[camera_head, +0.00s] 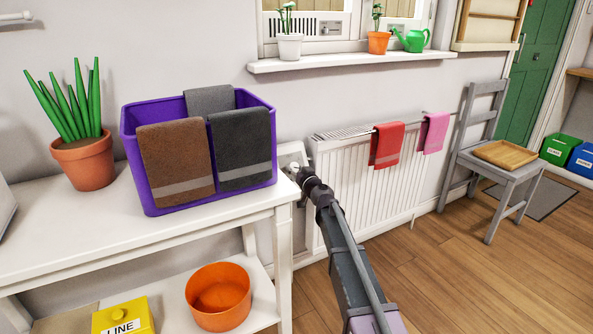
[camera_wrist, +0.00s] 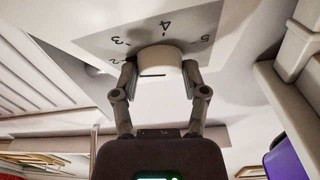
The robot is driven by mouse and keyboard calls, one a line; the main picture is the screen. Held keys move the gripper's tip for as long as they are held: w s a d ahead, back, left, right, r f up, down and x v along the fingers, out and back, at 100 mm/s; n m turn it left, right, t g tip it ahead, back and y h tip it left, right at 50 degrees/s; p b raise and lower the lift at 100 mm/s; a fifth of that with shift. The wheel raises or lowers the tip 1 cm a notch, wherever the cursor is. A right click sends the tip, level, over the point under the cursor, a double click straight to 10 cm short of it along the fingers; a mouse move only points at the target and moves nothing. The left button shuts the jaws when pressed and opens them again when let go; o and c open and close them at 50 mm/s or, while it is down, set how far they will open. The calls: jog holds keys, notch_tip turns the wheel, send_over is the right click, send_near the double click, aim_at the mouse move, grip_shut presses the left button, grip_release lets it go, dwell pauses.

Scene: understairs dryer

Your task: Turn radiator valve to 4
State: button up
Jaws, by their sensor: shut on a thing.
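The radiator valve is a white round knob (camera_wrist: 156,88) with a short dark line on its side facing the camera. Behind it is a grey dial plate (camera_wrist: 95,43) with the numbers 2, 3, 4 and 5 visible; the 4 stands above the knob in the wrist view. I cannot tell which number the knob is set to. My gripper (camera_wrist: 159,78) is shut on the knob, one finger on each side. In the head view, my gripper (camera_head: 299,175) is at the wall plate beside the left end of the white radiator (camera_head: 350,190), and the knob is mostly hidden.
A white table (camera_head: 110,228) stands close to the left of my gripper, with a purple crate (camera_head: 150,198) of towels on it. Red (camera_head: 387,146) and pink (camera_head: 434,132) towels hang on the radiator. A grey chair (camera_head: 490,170) stands right; floor between is clear.

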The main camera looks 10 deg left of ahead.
jog(key=shift+w+a+m+t+h, duration=0.15)
jog(key=shift+m+t+h, duration=0.25)
jog(key=shift+m+h, duration=0.85)
jog(key=shift+m, duration=1.25)
jog(key=o, duration=1.1)
jog(key=shift+f, duration=0.1)
jog(key=shift+o, duration=0.2)
jog(key=v, duration=0.7)
jog(key=shift+s, duration=0.35)
jog(key=shift+f, duration=0.1)
